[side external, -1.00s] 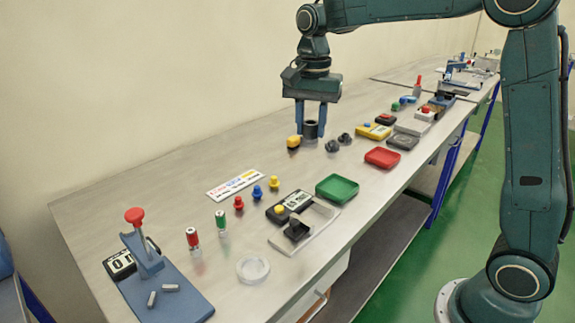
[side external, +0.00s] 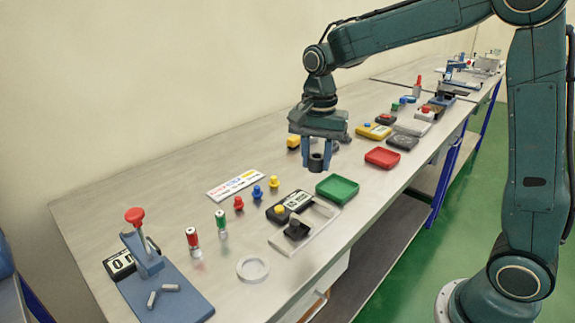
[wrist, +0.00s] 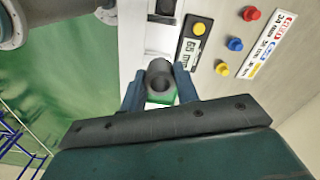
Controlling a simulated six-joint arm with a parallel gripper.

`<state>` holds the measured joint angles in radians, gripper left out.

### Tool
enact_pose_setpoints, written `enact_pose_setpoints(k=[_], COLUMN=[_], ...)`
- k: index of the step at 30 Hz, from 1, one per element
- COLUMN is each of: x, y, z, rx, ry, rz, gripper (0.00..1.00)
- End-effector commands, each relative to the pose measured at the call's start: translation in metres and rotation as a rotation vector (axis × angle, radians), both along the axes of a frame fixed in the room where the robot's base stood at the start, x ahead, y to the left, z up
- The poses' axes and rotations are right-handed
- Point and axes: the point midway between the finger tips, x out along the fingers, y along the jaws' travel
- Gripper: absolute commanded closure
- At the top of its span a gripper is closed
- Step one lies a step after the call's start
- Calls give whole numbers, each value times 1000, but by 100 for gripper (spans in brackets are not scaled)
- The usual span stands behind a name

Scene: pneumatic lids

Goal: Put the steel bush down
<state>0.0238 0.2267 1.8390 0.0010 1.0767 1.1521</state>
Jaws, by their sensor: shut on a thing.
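My gripper (side external: 317,162) is shut on a dark grey steel bush (side external: 316,161), a short hollow cylinder. In the wrist view part of the green tray (wrist: 158,98) shows beneath the bush. I cannot tell the exact height of the bush above the bench.
A light fixture (side external: 318,226) with a black block and a black display box (side external: 284,207) stand in front. A red tray (side external: 382,158) lies to the right. Red, blue and yellow pegs (side external: 258,192) stand to the left by a printed label strip (side external: 235,184). Bare bench lies behind them.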

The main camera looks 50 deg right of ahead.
Motion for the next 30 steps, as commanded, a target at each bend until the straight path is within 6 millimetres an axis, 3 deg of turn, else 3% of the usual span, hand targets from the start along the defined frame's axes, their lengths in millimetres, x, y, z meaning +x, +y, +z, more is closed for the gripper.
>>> enact_pose_setpoints(k=[9,15,30], x=[-1,0,0], y=[0,0,0], z=[-61,-89,-110], rx=[0,0,-1], ry=[3,1,2], rz=[0,0,0], gripper=[96,96,96])
